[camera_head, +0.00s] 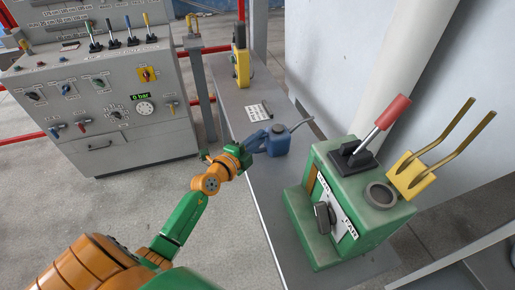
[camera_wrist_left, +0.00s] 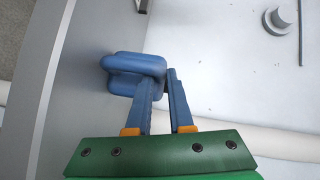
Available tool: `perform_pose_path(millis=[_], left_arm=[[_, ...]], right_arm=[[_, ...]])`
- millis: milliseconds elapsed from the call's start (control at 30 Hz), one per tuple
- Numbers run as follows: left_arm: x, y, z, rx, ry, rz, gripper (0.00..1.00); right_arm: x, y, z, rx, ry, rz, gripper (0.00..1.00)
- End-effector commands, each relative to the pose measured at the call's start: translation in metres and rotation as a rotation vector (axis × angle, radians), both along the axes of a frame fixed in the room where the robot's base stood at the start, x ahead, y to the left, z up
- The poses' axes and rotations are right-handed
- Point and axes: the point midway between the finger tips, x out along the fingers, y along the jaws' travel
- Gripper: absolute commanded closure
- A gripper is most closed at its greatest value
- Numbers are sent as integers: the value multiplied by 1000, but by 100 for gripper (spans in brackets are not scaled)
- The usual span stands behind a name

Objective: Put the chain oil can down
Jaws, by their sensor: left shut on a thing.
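The chain oil can (camera_head: 279,143) is a small blue can with a thin grey spout pointing up to the right. In the head view it is over the middle of the narrow grey bench (camera_head: 225,88). I cannot tell whether its base touches the bench top. My left gripper (camera_head: 259,141) reaches it from the left and is shut on its blue handle. In the left wrist view the can (camera_wrist_left: 133,66) is beyond the tips of the left gripper (camera_wrist_left: 163,88), and the fingers partly hide it. My right gripper is in neither view.
A green machine box (camera_head: 354,210) with a red-handled lever and a yellow fork stands on the bench, near right of the can. A white card (camera_head: 257,113) and a yellow device (camera_head: 242,66) are farther back. A grey control desk (camera_head: 120,110) stands left.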

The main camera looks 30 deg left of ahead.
Motion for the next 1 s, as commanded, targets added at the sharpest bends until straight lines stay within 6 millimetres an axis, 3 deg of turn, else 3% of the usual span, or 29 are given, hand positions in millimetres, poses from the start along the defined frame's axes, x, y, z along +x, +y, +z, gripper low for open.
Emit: perform_pose_path(millis=[233,267,367,733,867,1000], left_arm=[[0,0,2,-1,-2,1,100],[0,0,0,-1,2,0,78],[0,0,1,0,1,0,51],[-5,0,3,-1,2,0,51],[-27,2,6,-1,3,1,51],[-64,4,10,1,5,0,51]], right_arm=[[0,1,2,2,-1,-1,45],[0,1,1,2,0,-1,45],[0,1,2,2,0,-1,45],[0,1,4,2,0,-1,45],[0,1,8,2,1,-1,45],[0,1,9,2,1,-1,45]])
